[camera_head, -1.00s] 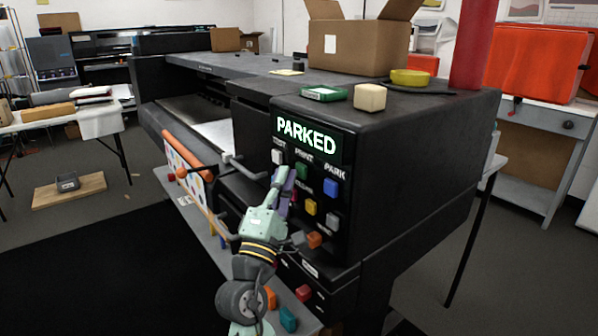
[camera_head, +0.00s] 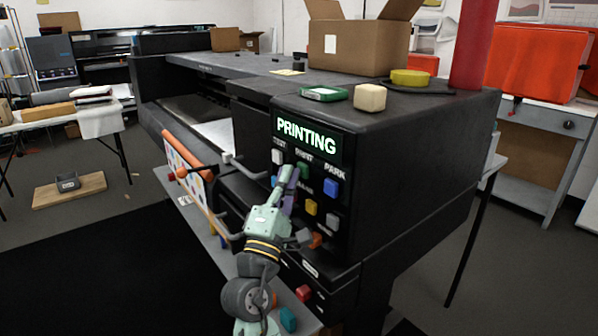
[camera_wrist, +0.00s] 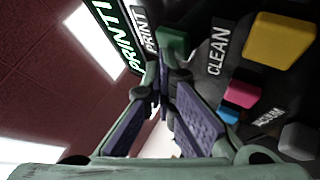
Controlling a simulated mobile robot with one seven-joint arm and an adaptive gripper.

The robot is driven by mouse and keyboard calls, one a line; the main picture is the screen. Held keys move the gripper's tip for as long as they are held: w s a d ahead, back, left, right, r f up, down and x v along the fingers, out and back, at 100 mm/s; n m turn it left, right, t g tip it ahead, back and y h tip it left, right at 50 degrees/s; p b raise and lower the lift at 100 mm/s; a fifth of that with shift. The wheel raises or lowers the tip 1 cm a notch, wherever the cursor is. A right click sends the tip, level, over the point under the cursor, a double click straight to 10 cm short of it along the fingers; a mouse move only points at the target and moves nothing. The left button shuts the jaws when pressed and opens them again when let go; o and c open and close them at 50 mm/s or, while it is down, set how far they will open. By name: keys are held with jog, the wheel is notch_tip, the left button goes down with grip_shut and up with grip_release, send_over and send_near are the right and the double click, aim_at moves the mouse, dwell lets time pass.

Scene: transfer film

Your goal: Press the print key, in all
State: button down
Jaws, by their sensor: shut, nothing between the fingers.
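The large black printer's control panel shows a lit display (camera_head: 306,137) that reads PRINTING. Under the PRINT label is the green print key (camera_head: 302,169), partly behind my gripper in the head view. My gripper (camera_head: 286,173) is shut and empty, its tips at or very close to the green key. In the wrist view the tips (camera_wrist: 158,72) meet just below the green key (camera_wrist: 173,44); I cannot tell whether they touch it. The white test key (camera_head: 278,157) and blue park key (camera_head: 331,187) are on either side.
A yellow key (camera_head: 311,207) and a grey key (camera_head: 333,220) sit lower on the panel. A cardboard box (camera_head: 360,48), a cream block (camera_head: 370,97) and a yellow roll (camera_head: 410,77) rest on the printer top. Grey handles (camera_head: 240,165) stick out left of the panel.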

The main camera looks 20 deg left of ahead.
jog(key=shift+s, duration=0.1)
jog(key=shift+s+a, duration=0.5)
jog(key=shift+s, duration=0.1)
jog(key=shift+s+a, duration=0.1)
jog(key=s+a, duration=0.1)
jog(key=s, duration=0.1)
jog(key=s+a+b, duration=0.1)
jog(key=a, duration=0.1)
jog(key=shift+s, duration=0.4)
dwell(0.6)
